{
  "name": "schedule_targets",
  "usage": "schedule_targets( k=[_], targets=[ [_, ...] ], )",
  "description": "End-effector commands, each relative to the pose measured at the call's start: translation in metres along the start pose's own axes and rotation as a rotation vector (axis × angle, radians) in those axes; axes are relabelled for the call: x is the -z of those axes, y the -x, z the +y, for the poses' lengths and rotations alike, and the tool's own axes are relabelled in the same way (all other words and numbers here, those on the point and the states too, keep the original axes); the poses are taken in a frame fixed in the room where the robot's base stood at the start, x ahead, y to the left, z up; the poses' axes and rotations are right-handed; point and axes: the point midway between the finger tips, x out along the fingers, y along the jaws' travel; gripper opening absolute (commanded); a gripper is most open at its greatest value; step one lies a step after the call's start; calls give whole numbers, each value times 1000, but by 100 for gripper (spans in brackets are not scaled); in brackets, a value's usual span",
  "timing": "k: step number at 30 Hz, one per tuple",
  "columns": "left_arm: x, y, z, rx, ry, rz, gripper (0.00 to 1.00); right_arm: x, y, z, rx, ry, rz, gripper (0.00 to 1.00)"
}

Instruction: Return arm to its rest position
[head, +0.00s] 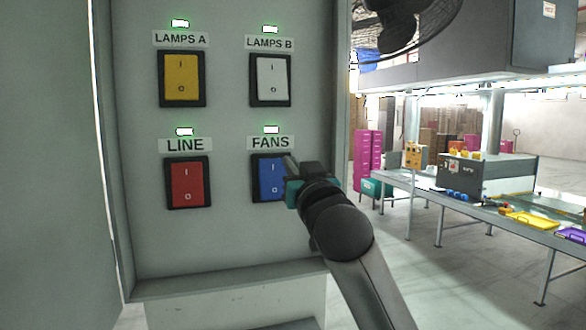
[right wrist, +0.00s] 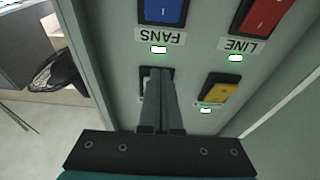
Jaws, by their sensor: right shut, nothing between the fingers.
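My right gripper (head: 289,163) is shut and empty in front of the grey switch panel (head: 225,235). In the head view it covers the right part of the blue FANS switch (head: 268,177); I cannot tell whether it touches the panel. In the right wrist view, upside down, its closed fingers (right wrist: 160,75) cover most of the LAMPS B switch, and the blue switch (right wrist: 163,10) shows clear above them. My left gripper is not in view.
The panel also bears a yellow LAMPS A switch (head: 181,79), a white LAMPS B switch (head: 270,80) and a red LINE switch (head: 187,184). Green lamps are lit above all the switches. A black fan (head: 400,30) is at upper right. A long workbench (head: 460,207) stands behind, right.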

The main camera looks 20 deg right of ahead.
Motion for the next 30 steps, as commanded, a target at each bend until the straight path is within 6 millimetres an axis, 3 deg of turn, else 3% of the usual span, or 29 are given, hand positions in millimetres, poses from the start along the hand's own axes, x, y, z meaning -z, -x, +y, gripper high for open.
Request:
schedule_targets(
  k=[13,17,20,23,30],
  targets=[
    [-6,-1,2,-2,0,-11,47,0,3,0,0,0,-2,0],
    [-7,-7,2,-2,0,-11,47,-30,1,2,-2,4,-45,0],
    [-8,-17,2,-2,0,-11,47,-86,-2,5,-6,14,-125,0],
    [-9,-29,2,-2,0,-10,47,-163,1,9,-9,26,-231,0],
    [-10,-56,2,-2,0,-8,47,-344,39,16,-5,57,-483,0]
  ],
)
